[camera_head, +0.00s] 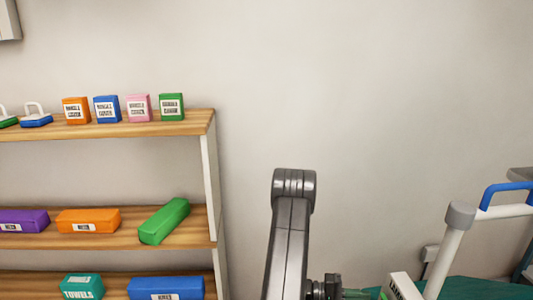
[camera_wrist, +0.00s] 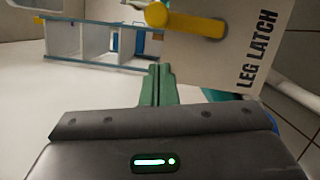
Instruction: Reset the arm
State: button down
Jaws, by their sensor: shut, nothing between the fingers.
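My arm rises in the lower middle of the head view, with its grey elbow in front of the bare wall. My gripper (camera_wrist: 158,72) shows in the wrist view as two green fingers pressed together, with nothing between them. In the head view only a bit of green near the bottom edge may be its fingers. Beyond the fingers in the wrist view is a white panel (camera_wrist: 257,62) reading "LEG LATCH". A yellow lever (camera_wrist: 190,22) is on it. I cannot tell the gap between fingers and panel.
A wooden shelf unit (camera_head: 105,130) with small boxes and coloured packs stands at left. At right are a white tube frame (camera_head: 446,262), a blue handle (camera_head: 505,190) and a green surface (camera_head: 480,289). A blue-and-white rack (camera_wrist: 95,45) shows in the wrist view. The wall between is clear.

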jog(key=w+f+n+p, duration=0.1)
jog(key=n, duration=0.1)
jog(key=w+f+n+t+h+p, duration=0.1)
jog(key=f+n, duration=0.1)
jog(key=n, duration=0.1)
jog(key=w+f+n+p, duration=0.1)
jog(key=f+n, duration=0.1)
jog(key=n, duration=0.1)
jog(key=shift+a+f+t+h, duration=0.1)
jog(key=shift+t+h, duration=0.2)
jog(key=shift+h, duration=0.1)
jog(key=shift+s, duration=0.1)
